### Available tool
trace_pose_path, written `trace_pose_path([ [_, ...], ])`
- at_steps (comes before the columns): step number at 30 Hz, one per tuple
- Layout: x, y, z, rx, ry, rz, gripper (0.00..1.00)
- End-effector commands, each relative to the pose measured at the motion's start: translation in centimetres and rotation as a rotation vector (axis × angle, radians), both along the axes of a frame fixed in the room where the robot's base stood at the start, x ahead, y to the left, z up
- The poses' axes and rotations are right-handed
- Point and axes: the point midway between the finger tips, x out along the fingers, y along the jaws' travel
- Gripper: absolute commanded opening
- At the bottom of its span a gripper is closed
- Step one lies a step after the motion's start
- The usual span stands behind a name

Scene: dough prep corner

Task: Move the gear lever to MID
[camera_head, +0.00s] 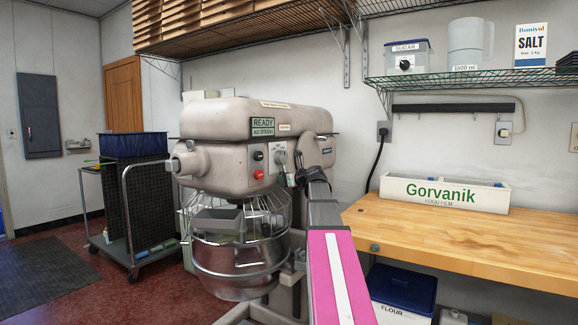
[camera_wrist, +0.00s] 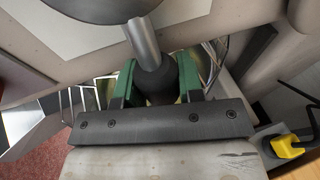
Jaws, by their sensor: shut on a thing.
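The gear lever (camera_wrist: 146,45) is a metal rod with a dark knob (camera_wrist: 160,80) at its end, seen in the wrist view. My gripper (camera_wrist: 158,84) has its two green-padded fingers on either side of the knob and is shut on it. In the head view the lever sits on the side of the large beige mixer (camera_head: 235,120), and my arm partly covers it. The lever's plate (camera_head: 281,158) shows only in small part, and I cannot read which position the lever is in.
The mixer's steel bowl (camera_head: 235,270) and wire guard are below the head. A wooden bench (camera_head: 470,235) with a Gorvanik box (camera_head: 443,193) stands at the right. A black cable hangs on the wall behind. A dark rack trolley (camera_head: 140,210) stands at the left.

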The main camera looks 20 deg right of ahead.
Motion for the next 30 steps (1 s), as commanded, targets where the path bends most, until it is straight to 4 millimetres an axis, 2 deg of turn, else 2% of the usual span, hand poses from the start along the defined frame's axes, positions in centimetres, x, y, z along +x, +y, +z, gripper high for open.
trace_pose_path([
  [1,0.0,0.0,0.1,-0.001,-0.003,0.001,0.38],
  [2,0.0,0.0,0.1,-0.001,-0.003,0.001,0.46],
  [11,-0.1,0.0,0.1,-0.001,-0.002,0.0,0.46],
  [30,-3.5,-1.4,0.8,-0.002,-0.002,-0.001,0.46],
])
